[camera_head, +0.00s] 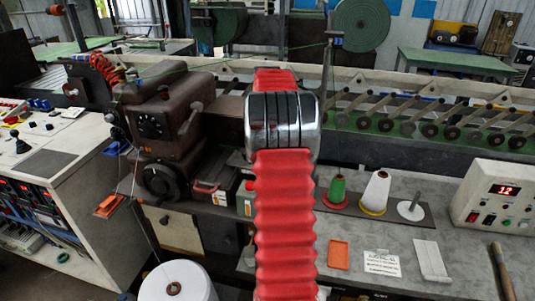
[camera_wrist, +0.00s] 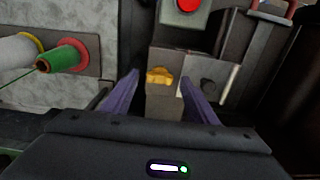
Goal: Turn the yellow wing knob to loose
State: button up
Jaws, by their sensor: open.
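The yellow wing knob (camera_wrist: 159,75) sits on the end of a grey block (camera_wrist: 163,100) in the wrist view. My gripper (camera_wrist: 159,78) is open, with one purple finger on the left of the knob and one on the right. Dark gaps show between the fingers and the knob, and neither finger is seen touching it. I cannot tell how far the fingertips reach along the knob. In the head view my red arm covers the middle, and I make out neither the knob nor my gripper there.
A red button (camera_wrist: 187,5) on a grey box is beyond the knob. A green spool (camera_head: 337,192) and a white cone (camera_head: 375,192) stand on a dark strip on the bench. A control box (camera_head: 497,195) is at the right. A brown sewing machine (camera_head: 165,125) stands at the left.

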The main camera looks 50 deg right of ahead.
jog(key=shift+f, duration=0.45)
jog(key=c, duration=0.9)
jog(key=shift+d, duration=0.1)
jog(key=shift+c, duration=0.8)
